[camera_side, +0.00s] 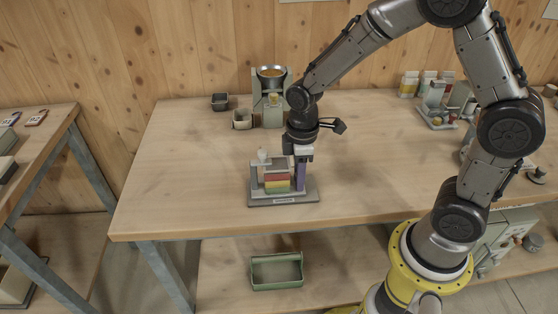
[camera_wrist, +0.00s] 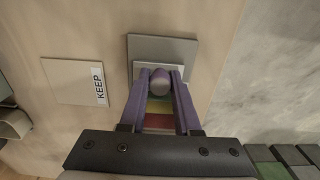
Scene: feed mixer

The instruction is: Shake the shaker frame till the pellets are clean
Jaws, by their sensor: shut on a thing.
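The shaker frame (camera_side: 255,201) stands on the bench, with a dark grey base plate, upright side parts and a stack of red, yellow and green layers (camera_side: 277,183) between them. My gripper (camera_side: 300,176) reaches down at the right side of the frame with purple fingers. In the wrist view, my gripper (camera_wrist: 160,84) is shut on a rounded knob (camera_wrist: 160,77). The fingers hide part of the frame. Individual pellets cannot be made out.
A pale square marked KEEP (camera_wrist: 75,82) lies beside the frame. A green-grey machine with a hopper (camera_side: 271,76) stands at the back, with a small cup (camera_side: 242,119) and dark box (camera_side: 220,102) beside it. A green tray (camera_side: 277,271) sits below.

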